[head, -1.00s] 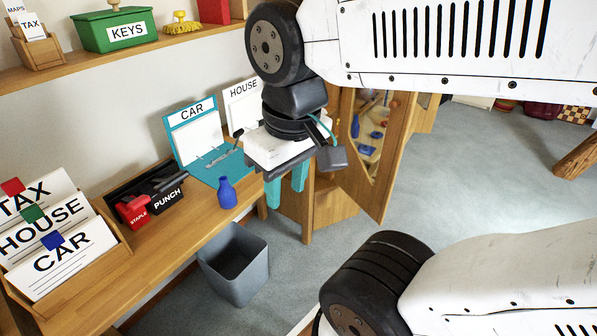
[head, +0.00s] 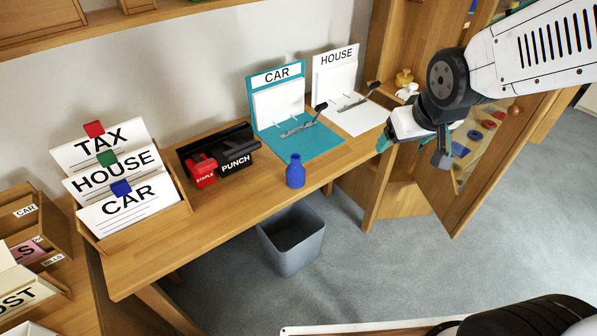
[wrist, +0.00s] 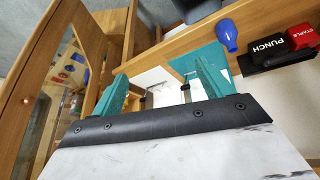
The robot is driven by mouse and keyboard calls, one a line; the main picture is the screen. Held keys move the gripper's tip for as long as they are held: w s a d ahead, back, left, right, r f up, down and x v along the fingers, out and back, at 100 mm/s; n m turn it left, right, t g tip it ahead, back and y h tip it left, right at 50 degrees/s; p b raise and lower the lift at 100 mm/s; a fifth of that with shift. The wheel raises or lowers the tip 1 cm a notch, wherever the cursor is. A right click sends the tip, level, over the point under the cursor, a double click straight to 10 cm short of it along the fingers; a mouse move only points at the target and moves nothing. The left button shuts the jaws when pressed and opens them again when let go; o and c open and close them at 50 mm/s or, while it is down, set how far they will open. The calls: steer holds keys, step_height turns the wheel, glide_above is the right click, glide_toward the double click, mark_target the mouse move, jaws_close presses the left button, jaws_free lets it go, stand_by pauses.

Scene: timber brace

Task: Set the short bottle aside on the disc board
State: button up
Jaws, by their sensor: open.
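A small blue bottle (head: 295,172) stands upright near the front edge of the wooden desk, in front of the teal CAR binder. It also shows at the upper right in the wrist view (wrist: 228,38). My gripper (head: 420,146) is open and empty, with teal fingers, in the air to the right of the bottle and apart from it. Its fingers are spread in the wrist view (wrist: 160,78).
The CAR binder (head: 315,143) and HOUSE binder (head: 368,118) stand at the desk's back right. A stapler (head: 201,172) and PUNCH (head: 235,165) sit left of the bottle, beside a file rack (head: 178,212). A grey bin (head: 290,240) is below the desk. The cabinet door stands open at right.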

steer(key=w+a+f+n+t+y, duration=0.1)
steer(key=w+a+f+t, duration=0.1)
steer(key=w+a+f, duration=0.35)
steer(key=n+t+y, duration=0.2)
steer(key=n+y, duration=0.1)
steer(key=y, duration=0.1)
glide_above(302, 174)
steer(key=s+d, duration=0.1)
steer(key=d, duration=0.5)
step_height(302, 174, down, 11)
steer(key=a+f, duration=0.1)
steer(key=a+f+t+y, duration=0.1)
steer(key=a+f, duration=0.1)
steer(key=s+a+f+y, duration=0.1)
steer(key=shift+s+a+f+n+t, duration=0.1)
steer(key=shift+a+f+n+t, duration=0.1)
steer(key=shift+f+n+t, duration=0.15)
steer(key=x, duration=0.7)
steer(key=shift+a+f, duration=0.1)
steer(key=shift+a, duration=0.3)
steer(key=c, duration=1.3)
